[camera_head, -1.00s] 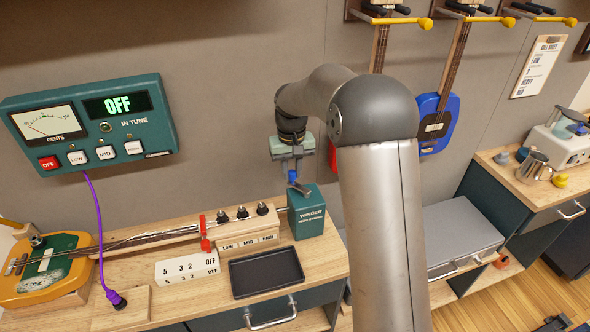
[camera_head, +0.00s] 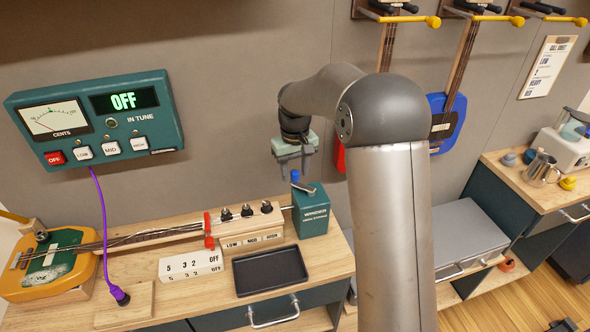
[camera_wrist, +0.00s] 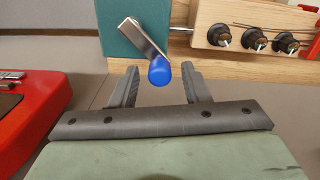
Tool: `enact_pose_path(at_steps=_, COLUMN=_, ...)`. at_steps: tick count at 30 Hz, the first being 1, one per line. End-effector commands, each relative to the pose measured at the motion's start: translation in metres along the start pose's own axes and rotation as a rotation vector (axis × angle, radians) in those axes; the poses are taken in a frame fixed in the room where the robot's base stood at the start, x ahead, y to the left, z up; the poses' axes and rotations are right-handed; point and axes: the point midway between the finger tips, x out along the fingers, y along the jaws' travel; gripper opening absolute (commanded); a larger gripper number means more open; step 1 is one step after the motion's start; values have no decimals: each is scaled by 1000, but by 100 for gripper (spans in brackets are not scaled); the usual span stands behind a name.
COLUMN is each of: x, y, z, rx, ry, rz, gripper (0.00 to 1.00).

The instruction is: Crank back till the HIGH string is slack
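A teal winder box (camera_head: 313,213) stands at the right end of the wooden peg block. Its metal crank (camera_wrist: 143,37) ends in a blue knob (camera_head: 295,176), which points up and left in the head view. My gripper (camera_head: 293,172) is above the winder, fingers pointing down. In the wrist view, its fingers (camera_wrist: 160,72) are apart on either side of the blue knob (camera_wrist: 160,72), with visible gaps and no contact. The stringed instrument (camera_head: 88,262) lies at left, its neck running to the block. Three black pegs (camera_head: 247,210) stand above labels LOW, MID and a partly legible third.
The teal tuner panel (camera_head: 95,118) on the wall reads OFF, with a purple cable hanging down. A black tray (camera_head: 268,271) and a white number block (camera_head: 191,266) sit at the bench front. Red and blue instruments (camera_head: 447,118) hang at the back.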

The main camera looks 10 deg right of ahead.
Motion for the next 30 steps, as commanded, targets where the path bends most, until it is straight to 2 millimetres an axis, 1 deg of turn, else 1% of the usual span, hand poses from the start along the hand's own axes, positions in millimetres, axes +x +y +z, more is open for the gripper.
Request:
enact_pose_path(at_steps=9, x=-1, y=0, z=0, rx=1, ry=-1, rz=0, gripper=43)
enact_pose_path(at_steps=11, x=-5, y=0, z=0, rx=1, ry=0, rz=0, gripper=43)
enact_pose_path(at_steps=14, x=-17, y=0, z=0, rx=1, ry=2, rz=1, gripper=43)
enact_pose_path(at_steps=17, x=-38, y=0, z=-1, rx=0, ry=4, rz=1, gripper=43)
enact_pose_path(at_steps=24, x=-98, y=0, z=-1, rx=1, ry=5, rz=2, gripper=43)
enact_pose_path(at_steps=30, x=-142, y=0, z=-1, rx=1, ry=3, rz=1, gripper=43)
